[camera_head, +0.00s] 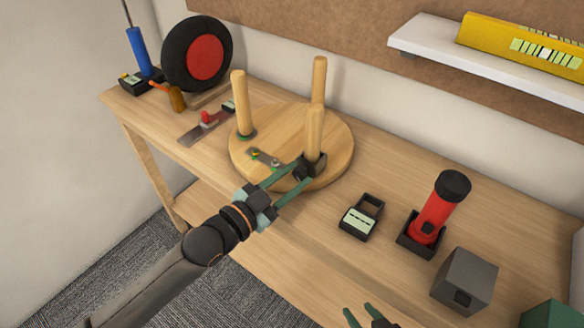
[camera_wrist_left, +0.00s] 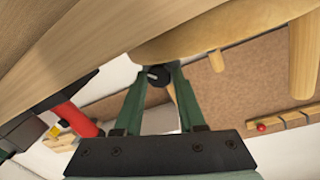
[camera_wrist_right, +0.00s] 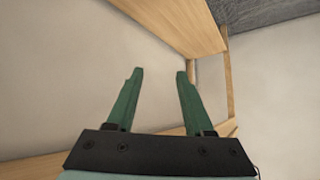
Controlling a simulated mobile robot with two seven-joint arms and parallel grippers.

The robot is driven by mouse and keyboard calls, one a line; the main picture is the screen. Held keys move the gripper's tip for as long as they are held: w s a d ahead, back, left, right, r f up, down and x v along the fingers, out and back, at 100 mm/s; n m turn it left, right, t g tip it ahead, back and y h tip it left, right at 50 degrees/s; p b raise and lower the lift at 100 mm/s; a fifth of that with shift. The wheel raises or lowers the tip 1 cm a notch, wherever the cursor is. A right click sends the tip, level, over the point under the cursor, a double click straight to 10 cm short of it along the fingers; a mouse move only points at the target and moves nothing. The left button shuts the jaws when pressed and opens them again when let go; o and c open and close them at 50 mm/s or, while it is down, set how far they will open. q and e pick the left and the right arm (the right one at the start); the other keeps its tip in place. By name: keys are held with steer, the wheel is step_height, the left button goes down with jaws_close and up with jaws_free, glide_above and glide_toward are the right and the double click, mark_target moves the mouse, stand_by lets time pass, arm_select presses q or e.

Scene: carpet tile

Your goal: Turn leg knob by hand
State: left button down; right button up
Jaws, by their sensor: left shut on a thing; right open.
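A round wooden stool top (camera_head: 338,143) lies on the workbench with three wooden legs pointing up. The front leg (camera_head: 313,128) has a dark knob (camera_head: 318,158) at its base. My left gripper (camera_head: 305,170) reaches in from the front and is shut on the dark knob. In the left wrist view the green fingers (camera_wrist_left: 158,82) close on the round dark knob (camera_wrist_left: 158,75) beside the stool top. My right gripper (camera_head: 360,316) is at the bottom edge of the head view, its fingers apart; the right wrist view shows them open and empty (camera_wrist_right: 154,80).
A black device (camera_head: 362,217), a red flashlight (camera_head: 435,210) and a grey box (camera_head: 465,282) stand to the right. A wheel (camera_head: 205,58) and a screwdriver (camera_head: 172,97) are at the back left. A shelf (camera_head: 430,45) hangs above.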

arm_select(q)
steer(key=shift+r+m+p, duration=0.1)
steer(key=shift+m+p, duration=0.25)
steer(key=shift+m, duration=0.25)
arm_select(e)
steer(key=shift+s+d+h, duration=0.3)
steer(key=shift+s+d, duration=0.2)
steer(key=shift+d, duration=0.15)
arm_select(q)
steer(key=c, duration=0.5)
jaws_free()
arm_select(e)
steer(key=shift+w+a+r, duration=0.1)
steer(key=shift+w+a, duration=0.05)
steer(key=shift+a, duration=0.05)
